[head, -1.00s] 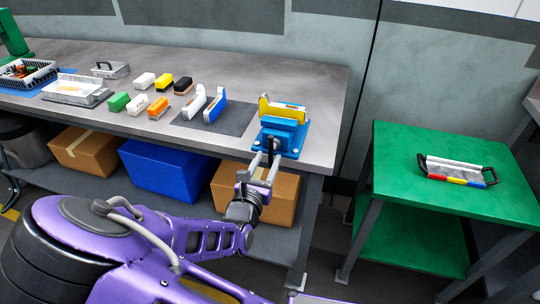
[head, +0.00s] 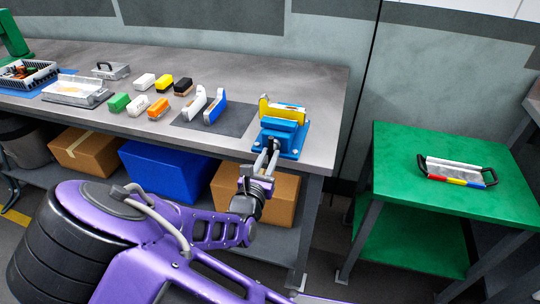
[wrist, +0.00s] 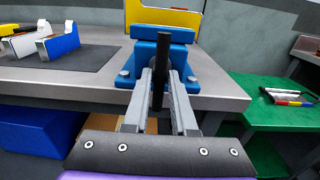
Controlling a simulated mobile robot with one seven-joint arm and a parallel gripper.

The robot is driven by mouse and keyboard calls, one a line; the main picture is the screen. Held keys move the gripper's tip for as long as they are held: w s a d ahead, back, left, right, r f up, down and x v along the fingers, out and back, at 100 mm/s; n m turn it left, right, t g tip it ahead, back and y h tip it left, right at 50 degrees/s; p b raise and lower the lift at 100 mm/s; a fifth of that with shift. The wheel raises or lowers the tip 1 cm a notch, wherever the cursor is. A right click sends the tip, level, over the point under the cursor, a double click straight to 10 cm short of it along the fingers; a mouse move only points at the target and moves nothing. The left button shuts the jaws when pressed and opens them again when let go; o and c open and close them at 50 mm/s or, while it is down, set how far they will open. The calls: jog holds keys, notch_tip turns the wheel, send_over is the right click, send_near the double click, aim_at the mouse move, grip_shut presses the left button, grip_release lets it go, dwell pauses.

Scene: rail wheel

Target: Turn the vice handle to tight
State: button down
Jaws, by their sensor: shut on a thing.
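The blue vice (head: 296,150) is at the right front corner of the grey bench, and it also shows in the wrist view (wrist: 152,57). A yellow-and-white bracket (head: 283,112) stands at its jaws. The black vice handle (wrist: 161,62) stands upright in front of the vice body in the wrist view. My gripper (head: 270,154) reaches up to it from the front. In the wrist view its two grey fingers (wrist: 161,78) are shut on the handle, one on each side. The lower end of the handle lies between the fingers.
Left of the vice, a white and a blue bracket (head: 214,108) stand on a dark mat (head: 233,119). Several coloured blocks (head: 158,108) are further left. A green table (head: 400,165) with a tray (head: 455,170) stands to the right, across a gap. Boxes (head: 165,170) fill the lower shelf.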

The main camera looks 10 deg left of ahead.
jog(key=m+b, duration=0.1)
jog(key=m, duration=0.1)
jog(key=shift+f+m, duration=0.15)
jog(key=shift+m, duration=0.25)
jog(key=shift+m+b, duration=0.4)
jog(key=shift+m, duration=0.6)
